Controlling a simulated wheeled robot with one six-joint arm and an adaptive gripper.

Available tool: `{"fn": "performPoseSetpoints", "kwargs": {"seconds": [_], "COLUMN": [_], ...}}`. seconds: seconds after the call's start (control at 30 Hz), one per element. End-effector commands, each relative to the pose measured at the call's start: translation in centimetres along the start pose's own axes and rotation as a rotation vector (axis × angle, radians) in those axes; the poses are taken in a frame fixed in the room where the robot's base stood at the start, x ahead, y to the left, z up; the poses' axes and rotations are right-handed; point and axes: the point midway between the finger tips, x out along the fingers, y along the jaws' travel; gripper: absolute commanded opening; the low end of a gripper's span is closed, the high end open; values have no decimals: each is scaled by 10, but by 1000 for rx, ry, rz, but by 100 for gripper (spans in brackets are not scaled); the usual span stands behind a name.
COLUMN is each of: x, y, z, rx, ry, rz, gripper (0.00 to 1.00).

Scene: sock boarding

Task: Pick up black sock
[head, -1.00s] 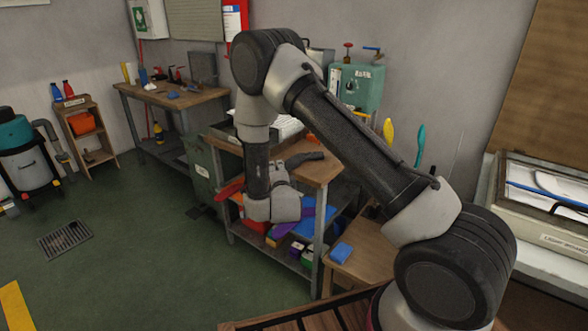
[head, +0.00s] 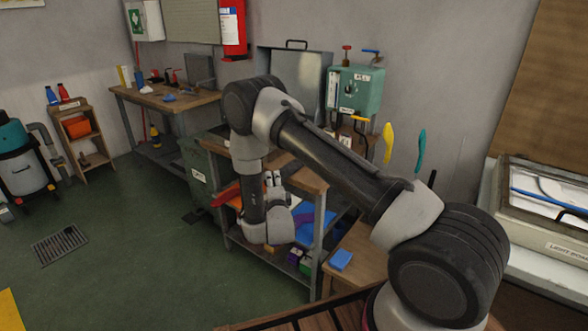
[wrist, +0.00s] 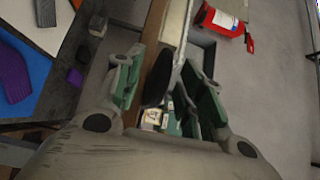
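The black sock (wrist: 158,80) shows in the wrist view as a dark elongated shape along the edge of the wooden bench top (wrist: 132,107). It appears between my fingers in the picture, and I cannot tell how far beyond them it lies. My gripper (wrist: 165,84) is open, with green pads on its two separated fingers. In the head view my gripper (head: 273,177) is beside the front edge of the middle bench, fingers pointing up. The sock is mostly hidden behind my arm and gripper there.
The bench's lower shelf holds a purple item (wrist: 14,78) and other coloured items. A blue block (head: 340,260) lies on the nearer wooden surface. A green machine (head: 354,92) stands behind. Yellow (head: 388,142) and teal (head: 421,148) upright forms stand right.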

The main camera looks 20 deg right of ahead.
Motion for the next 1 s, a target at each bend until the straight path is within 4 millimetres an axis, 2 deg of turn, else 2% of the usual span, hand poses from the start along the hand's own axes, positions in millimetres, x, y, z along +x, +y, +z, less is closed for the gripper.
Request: {"fn": "performPoseSetpoints", "kwargs": {"seconds": [0.1, 0.2, 0.43, 0.67, 1.0], "x": [18, 27, 29, 28, 28], "y": [1, 1, 1, 1, 0], "z": [-2, -2, -2, -2, -2], "rx": [2, 0, -1, 0, 0], "ry": [2, 0, -1, -1, -1], "rz": [-1, 1, 1, 1, 1], "gripper": [39, 39, 39, 0, 0]}}
